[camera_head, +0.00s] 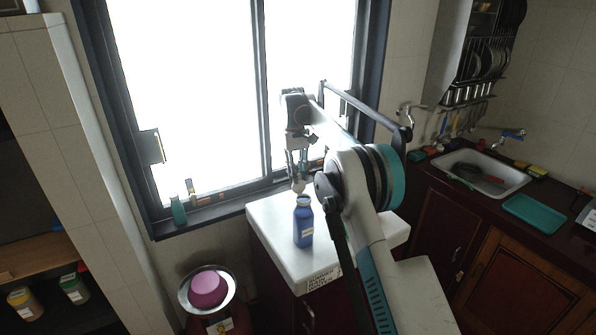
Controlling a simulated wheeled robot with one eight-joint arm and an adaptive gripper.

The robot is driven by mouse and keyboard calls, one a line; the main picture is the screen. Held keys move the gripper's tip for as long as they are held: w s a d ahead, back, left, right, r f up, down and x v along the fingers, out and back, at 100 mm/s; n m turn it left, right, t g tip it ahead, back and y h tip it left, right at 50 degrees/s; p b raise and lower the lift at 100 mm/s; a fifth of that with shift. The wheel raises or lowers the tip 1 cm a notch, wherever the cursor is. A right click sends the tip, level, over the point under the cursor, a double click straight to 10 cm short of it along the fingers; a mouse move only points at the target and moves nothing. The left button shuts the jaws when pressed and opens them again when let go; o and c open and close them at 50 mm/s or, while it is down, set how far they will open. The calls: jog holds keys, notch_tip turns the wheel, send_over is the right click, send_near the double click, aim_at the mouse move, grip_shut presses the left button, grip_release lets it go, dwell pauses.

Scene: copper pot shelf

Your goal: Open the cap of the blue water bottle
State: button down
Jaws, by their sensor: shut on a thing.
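The blue water bottle (303,226) stands upright on the white top of the counter (274,220), with a pale label on its side. My gripper (298,184) points down from above, right over the bottle's mouth. Its fingers are shut on a small pale piece, which looks like the cap (298,187). My forearm stands to the right of the bottle and covers part of the counter.
A window (190,90) is behind the counter. A teal bottle (178,210) and small items line its sill. A pink pot on a metal plate (208,289) stands at lower left. A sink (470,172) and a teal tray (535,212) are on the right. The counter's left part is clear.

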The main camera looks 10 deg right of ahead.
jog(key=shift+f, duration=0.15)
jog(key=c, duration=1.4)
grip_release()
jog(key=shift+w, duration=0.15)
jog(key=shift+r, duration=0.2)
notch_tip(320, 180, up, 9)
jog(key=shift+f, duration=0.1)
jog(key=shift+r, duration=0.45)
